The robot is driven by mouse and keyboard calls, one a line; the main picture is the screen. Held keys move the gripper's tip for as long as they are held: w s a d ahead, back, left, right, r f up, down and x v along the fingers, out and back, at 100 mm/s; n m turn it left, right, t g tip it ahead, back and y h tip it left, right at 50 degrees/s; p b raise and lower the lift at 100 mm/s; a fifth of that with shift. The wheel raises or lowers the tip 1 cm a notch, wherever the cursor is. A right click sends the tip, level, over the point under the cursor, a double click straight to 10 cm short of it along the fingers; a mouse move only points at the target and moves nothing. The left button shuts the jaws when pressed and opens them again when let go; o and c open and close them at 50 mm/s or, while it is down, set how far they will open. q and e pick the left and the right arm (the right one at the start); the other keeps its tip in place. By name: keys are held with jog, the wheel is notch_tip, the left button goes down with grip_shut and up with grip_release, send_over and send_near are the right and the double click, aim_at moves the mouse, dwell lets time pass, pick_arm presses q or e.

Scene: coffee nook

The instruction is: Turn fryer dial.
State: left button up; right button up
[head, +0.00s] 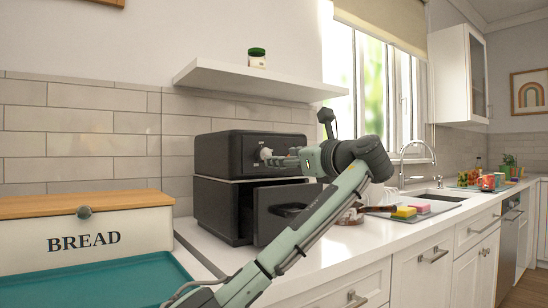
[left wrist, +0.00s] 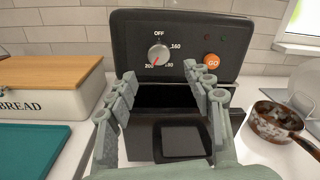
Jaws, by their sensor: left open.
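The black air fryer (head: 235,153) stands on the counter against the tiled wall, with its drawer (head: 286,206) pulled out. In the left wrist view its front panel (left wrist: 128,32) faces me. The silver dial (left wrist: 158,54) sits on that panel, ringed by OFF and numbers, with a red mark at its lower left. An orange GO button (left wrist: 211,61) is to its right. My left gripper (head: 268,155) is in front of the panel near the dial. In the left wrist view its fingers (left wrist: 158,78) are spread apart, below and either side of the dial, with nothing between them. My right gripper is not in view.
A bread box (head: 140,236) and a teal tray (head: 110,284) are left of the fryer. A brown pan (left wrist: 278,120) sits to its right. A shelf (head: 240,78) with a small jar (head: 257,58) hangs above. The open drawer juts out below my left gripper.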

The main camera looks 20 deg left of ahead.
aim_at(264, 155)
pick_arm(q)
jog(key=x, duration=0.6)
jog(key=shift+a+p, duration=0.2)
jog(key=shift+p, duration=0.1)
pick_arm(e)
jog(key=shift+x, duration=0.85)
pick_arm(q)
jog(key=shift+w, duration=0.1)
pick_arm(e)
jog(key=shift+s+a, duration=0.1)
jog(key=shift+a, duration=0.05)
pick_arm(q)
jog(key=c, duration=1.2)
jog(key=shift+o, duration=0.2)
